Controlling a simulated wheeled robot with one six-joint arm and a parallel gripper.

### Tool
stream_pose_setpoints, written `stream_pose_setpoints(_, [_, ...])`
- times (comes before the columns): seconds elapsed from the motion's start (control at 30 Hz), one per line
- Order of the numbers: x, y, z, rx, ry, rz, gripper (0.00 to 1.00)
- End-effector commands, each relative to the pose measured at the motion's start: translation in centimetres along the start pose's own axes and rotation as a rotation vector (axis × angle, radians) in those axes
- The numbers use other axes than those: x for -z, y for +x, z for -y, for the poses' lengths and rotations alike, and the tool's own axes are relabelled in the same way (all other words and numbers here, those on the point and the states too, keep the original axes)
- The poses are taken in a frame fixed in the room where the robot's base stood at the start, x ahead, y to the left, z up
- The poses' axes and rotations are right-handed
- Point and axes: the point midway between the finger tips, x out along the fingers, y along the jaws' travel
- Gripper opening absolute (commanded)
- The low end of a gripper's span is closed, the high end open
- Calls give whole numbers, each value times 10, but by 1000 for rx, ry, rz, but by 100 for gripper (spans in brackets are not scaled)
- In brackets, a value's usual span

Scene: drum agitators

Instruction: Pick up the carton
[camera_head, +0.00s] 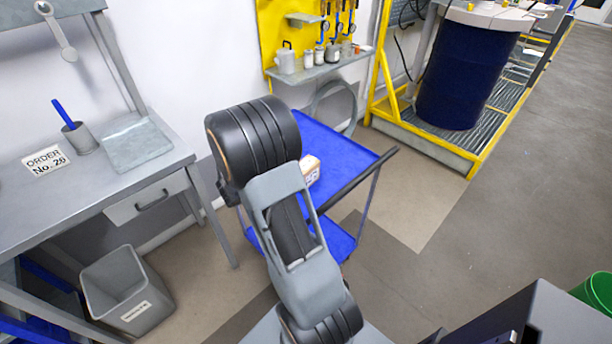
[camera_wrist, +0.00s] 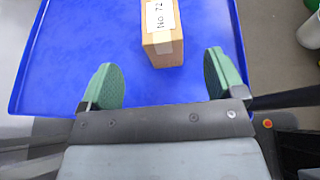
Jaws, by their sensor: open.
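The carton (camera_wrist: 163,50) is a small brown box with a white label reading "No. 72" on top. It stands on the blue top of a cart (camera_wrist: 75,40). My gripper (camera_wrist: 160,77) has two green-padded fingers, spread apart and empty. In the wrist view the carton lies just beyond the fingertips, between their lines and nearer the right finger. In the head view the carton (camera_head: 310,168) shows partly behind my arm, on the blue cart (camera_head: 340,150). My gripper is hidden there.
A grey desk (camera_head: 80,195) stands at the left, with a grey bin (camera_head: 125,290) below it. A dark blue drum (camera_head: 465,75) stands in a yellow frame at the back right. Open floor (camera_head: 480,240) lies to the right.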

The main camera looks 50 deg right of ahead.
Motion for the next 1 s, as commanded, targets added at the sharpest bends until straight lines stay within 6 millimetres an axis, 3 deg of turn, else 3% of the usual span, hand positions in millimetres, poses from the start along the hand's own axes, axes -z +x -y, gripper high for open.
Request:
stream_pose_setpoints(0.1, [-1, 24, 1, 4, 1, 0, 88])
stream_pose_setpoints(0.3, [0, 51, 1, 3, 3, -1, 88])
stream_pose_setpoints(0.57, [-1, 65, 1, 1, 3, -3, 88])
stream_pose_setpoints(0.8, [-3, 96, 1, 2, 3, -3, 88])
stream_pose_setpoints(1.0, [-2, 111, 1, 0, 4, -2, 88])
